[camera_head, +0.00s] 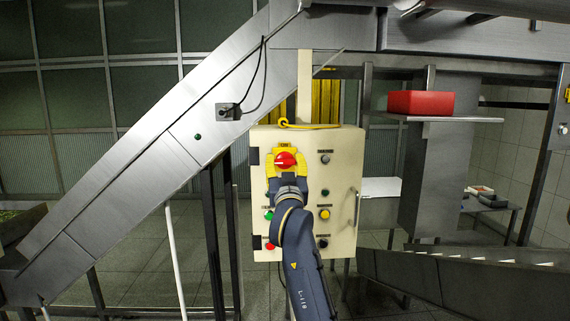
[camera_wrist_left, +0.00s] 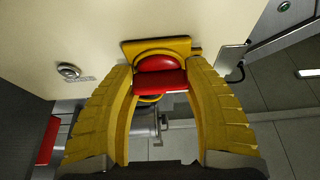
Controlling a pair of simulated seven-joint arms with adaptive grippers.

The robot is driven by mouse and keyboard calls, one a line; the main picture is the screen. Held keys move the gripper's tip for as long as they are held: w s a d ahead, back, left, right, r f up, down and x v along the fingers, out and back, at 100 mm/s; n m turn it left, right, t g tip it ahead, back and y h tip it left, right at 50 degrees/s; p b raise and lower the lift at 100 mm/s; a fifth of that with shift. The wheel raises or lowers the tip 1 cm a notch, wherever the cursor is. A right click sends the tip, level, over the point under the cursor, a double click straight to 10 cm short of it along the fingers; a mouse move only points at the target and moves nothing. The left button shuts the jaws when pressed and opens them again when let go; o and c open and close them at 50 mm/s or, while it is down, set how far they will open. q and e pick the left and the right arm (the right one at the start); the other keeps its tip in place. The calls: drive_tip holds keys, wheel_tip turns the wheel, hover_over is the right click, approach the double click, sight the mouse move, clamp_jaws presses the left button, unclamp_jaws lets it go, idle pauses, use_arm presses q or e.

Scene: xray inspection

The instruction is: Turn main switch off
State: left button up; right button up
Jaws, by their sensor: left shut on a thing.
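The main switch is a red rotary knob (camera_head: 286,160) on a yellow plate at the top left of the cream control box (camera_head: 340,205). My left gripper (camera_head: 286,162) reaches up to it from below, with its yellow fingers around the knob. In the left wrist view the red knob (camera_wrist_left: 160,75) sits between the two yellow fingertips (camera_wrist_left: 161,78) of the gripper, which is shut on it. The yellow switch plate (camera_wrist_left: 158,45) shows behind the knob. Part of the box front is hidden by my left arm. My right gripper is not in view.
The box also carries a yellow button (camera_head: 324,214), a green button (camera_head: 269,215), a red button (camera_head: 269,246) and a door handle (camera_head: 356,207). A slanted metal conveyor (camera_head: 150,150) runs behind the box. A red bin (camera_head: 421,102) stands on a shelf at right.

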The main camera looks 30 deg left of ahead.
sight(286, 159)
use_arm(q)
drive_tip(key=shift+d+r, duration=0.1)
drive_tip(key=shift+r, duration=0.25)
drive_tip(key=o, duration=1.3)
drive_tip(key=shift+f, duration=0.2)
drive_tip(key=shift+c, duration=0.2)
drive_tip(key=shift+r, duration=5)
